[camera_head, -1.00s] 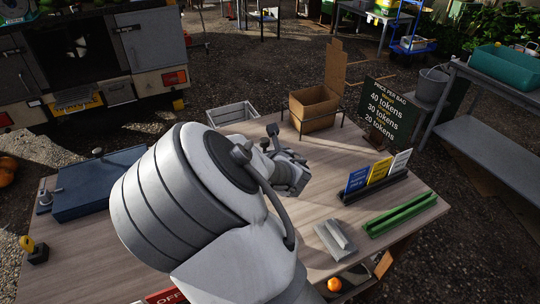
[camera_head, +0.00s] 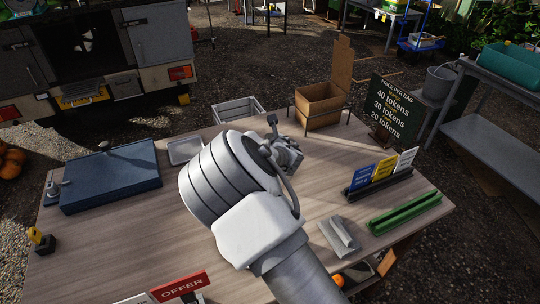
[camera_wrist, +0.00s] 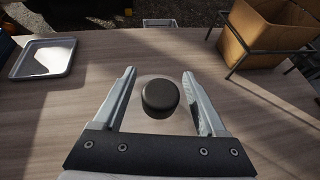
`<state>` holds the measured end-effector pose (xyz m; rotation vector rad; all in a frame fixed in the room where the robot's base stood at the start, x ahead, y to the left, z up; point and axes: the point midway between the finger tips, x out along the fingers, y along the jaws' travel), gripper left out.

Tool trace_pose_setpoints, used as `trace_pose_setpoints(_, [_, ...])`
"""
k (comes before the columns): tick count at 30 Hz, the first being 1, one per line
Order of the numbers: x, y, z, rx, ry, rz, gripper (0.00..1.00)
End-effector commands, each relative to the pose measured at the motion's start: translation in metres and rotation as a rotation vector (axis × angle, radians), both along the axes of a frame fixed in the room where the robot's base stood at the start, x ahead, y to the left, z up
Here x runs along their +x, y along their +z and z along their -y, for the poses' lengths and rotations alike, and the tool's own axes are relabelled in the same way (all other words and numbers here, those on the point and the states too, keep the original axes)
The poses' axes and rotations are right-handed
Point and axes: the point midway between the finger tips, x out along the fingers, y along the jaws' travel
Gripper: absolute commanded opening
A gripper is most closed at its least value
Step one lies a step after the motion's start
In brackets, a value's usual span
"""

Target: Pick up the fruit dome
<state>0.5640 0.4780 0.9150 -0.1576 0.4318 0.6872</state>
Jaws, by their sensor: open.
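In the wrist view a dark, round, knob-like piece (camera_wrist: 160,98) lies between the two fingers of my gripper (camera_wrist: 158,82). The fingers are open, one on each side of it, with gaps visible on both sides. I cannot tell whether this piece is the top of the fruit dome, as no clear dome body shows around it. In the head view my gripper (camera_head: 290,155) is over the far middle of the wooden table (camera_head: 120,235), and my own arm hides what is beneath it.
A pale tray (camera_wrist: 44,59) is to the left, and a cardboard box (camera_wrist: 268,36) in a dark metal frame is to the right. A blue case (camera_head: 110,181), card signs (camera_head: 382,170), green rails (camera_head: 404,212) and a red OFFER sign (camera_head: 180,285) are on the table.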

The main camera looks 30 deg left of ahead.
Motion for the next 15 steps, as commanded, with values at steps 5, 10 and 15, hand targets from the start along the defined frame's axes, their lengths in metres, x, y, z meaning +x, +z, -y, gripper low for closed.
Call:
trace_pose_setpoints(5, [0.0, 0.0001, -0.0004, 0.0, 0.0, 0.0, 0.74])
trace_pose_setpoints(10, [-0.0001, 0.0003, -0.0003, 0.0, 0.0, 0.0, 0.47])
trace_pose_setpoints(15, [-0.0002, 0.0002, -0.0004, 0.0, 0.0, 0.0, 0.17])
